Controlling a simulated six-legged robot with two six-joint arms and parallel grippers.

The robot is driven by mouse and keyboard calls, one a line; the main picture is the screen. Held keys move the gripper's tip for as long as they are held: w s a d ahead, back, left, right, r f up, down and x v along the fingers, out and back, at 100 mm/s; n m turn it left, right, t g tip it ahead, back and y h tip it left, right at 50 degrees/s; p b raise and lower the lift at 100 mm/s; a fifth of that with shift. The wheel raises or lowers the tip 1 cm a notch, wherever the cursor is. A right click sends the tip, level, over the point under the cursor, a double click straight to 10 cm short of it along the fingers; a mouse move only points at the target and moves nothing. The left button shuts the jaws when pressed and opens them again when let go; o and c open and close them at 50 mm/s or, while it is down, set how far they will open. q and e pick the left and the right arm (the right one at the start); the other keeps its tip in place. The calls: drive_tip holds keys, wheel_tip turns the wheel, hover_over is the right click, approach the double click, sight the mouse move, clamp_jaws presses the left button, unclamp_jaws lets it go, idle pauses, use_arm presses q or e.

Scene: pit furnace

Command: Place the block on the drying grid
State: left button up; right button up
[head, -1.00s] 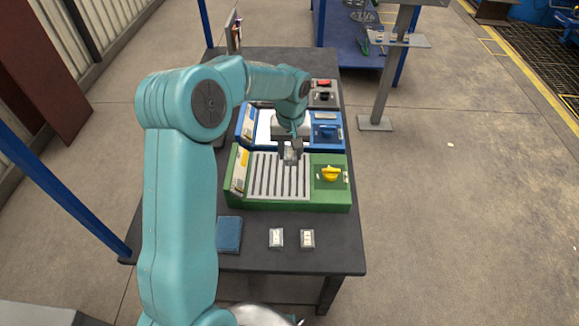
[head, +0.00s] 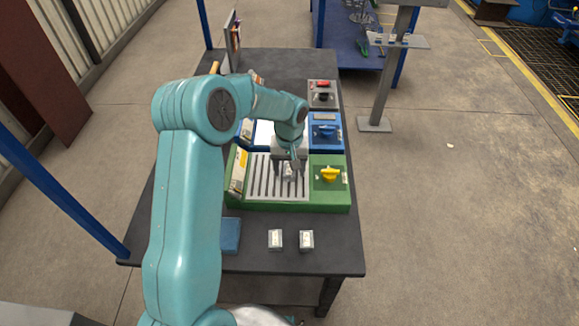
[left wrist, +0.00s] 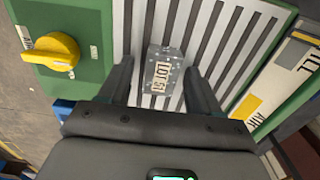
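The speckled grey block (left wrist: 163,76) with a "LOT" label sits over the slats of the drying grid (left wrist: 205,42), seen in the left wrist view. In the head view the block (head: 288,171) is small, over the right part of the grid (head: 262,185), and appears to rest on it. My left gripper (left wrist: 158,72) is open, with one finger on each side of the block and a visible gap to the left finger. In the head view the left gripper (head: 291,161) partly covers the block. My right gripper is not in view.
The grid is set in a green unit (head: 290,206) with a yellow knob (head: 330,174) on its right. A blue unit (head: 326,131) stands behind it. Two small blocks (head: 275,239) (head: 306,240) and a blue pad (head: 230,235) lie in front on the dark table (head: 335,262).

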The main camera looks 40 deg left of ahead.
sight(289, 169)
use_arm(q)
drive_tip(key=shift+r, duration=0.1)
drive_tip(key=shift+r, duration=0.25)
wheel_tip(289, 169, up, 12)
drive_tip(key=shift+f+p, duration=0.15)
drive_tip(key=shift+p, duration=0.25)
idle(0.3)
